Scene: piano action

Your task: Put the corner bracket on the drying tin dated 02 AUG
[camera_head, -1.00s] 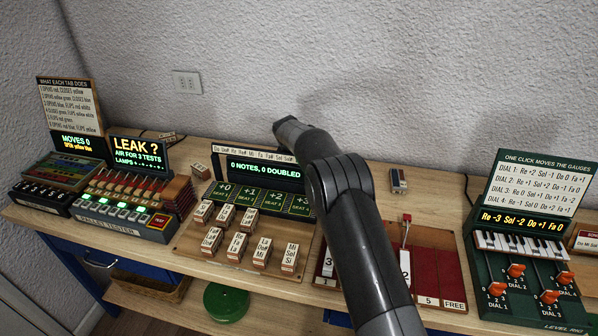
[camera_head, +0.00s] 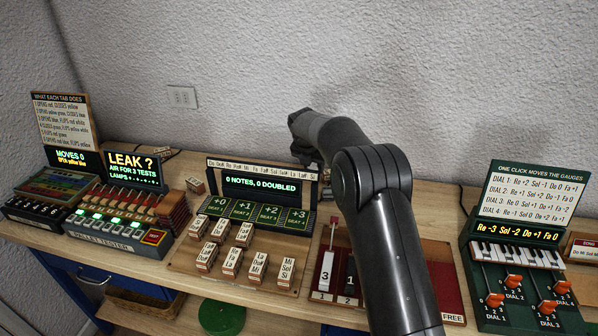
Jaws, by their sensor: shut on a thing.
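My arm (camera_head: 385,230) rises from the bottom edge and bends left at a large joint. Its far dark end (camera_head: 305,130) is above the back of the bench, just behind the note display. I see no corner bracket and no drying tin dated 02 AUG in this view.
A green round object (camera_head: 222,316) sits below.

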